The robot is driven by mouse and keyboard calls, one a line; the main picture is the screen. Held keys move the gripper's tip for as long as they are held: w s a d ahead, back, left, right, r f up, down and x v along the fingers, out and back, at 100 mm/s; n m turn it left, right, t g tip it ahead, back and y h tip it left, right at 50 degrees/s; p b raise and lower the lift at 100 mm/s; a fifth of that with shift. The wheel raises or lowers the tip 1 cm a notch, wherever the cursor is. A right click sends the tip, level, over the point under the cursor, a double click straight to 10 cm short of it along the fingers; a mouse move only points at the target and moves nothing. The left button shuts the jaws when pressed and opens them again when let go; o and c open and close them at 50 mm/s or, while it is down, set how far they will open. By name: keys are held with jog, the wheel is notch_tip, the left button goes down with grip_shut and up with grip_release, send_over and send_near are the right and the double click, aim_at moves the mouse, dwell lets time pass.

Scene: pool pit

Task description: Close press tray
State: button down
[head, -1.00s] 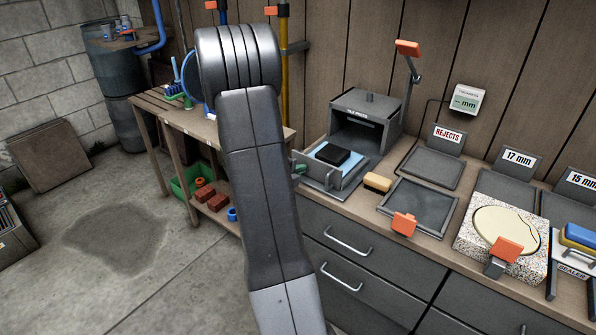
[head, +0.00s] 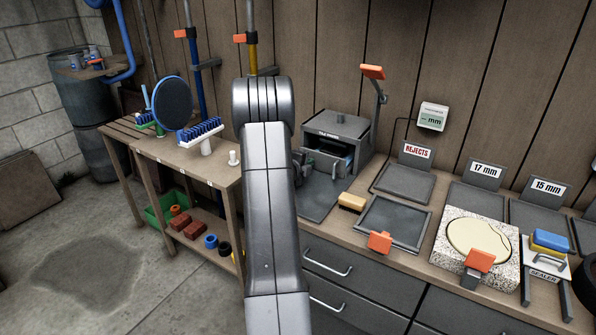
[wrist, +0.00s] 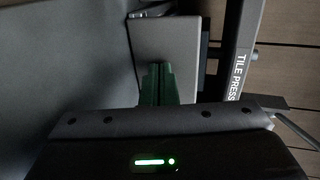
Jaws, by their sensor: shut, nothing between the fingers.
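The tile press (head: 345,128) is a dark grey box on the bench against the wooden wall. Its tray front (head: 325,164) stands close to the press opening, with some blue and black of the tray's contents showing in the gap beside it. My gripper (head: 304,163) is at the tray front, partly hidden by my arm. In the wrist view its green fingers (wrist: 158,84) are shut and empty, with their tips at the flat grey tray front (wrist: 166,48). The "TILE PRESS" label of the press (wrist: 239,78) shows to the right. Actual contact is hard to tell.
A yellow-topped sponge or brush (head: 352,202) and a dark tray (head: 394,221) with an orange handle lie right of the press. A wooden side table (head: 190,160) with brushes stands left. The bench mat (head: 318,203) before the press is clear.

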aim_at(313, 157)
jog(key=w+d, duration=0.2)
jog(key=w, duration=0.1)
jog(key=shift+d+p, duration=0.1)
jog(key=shift+p, duration=0.3)
jog(key=shift+r, duration=0.15)
jog(key=shift+w+r, duration=0.1)
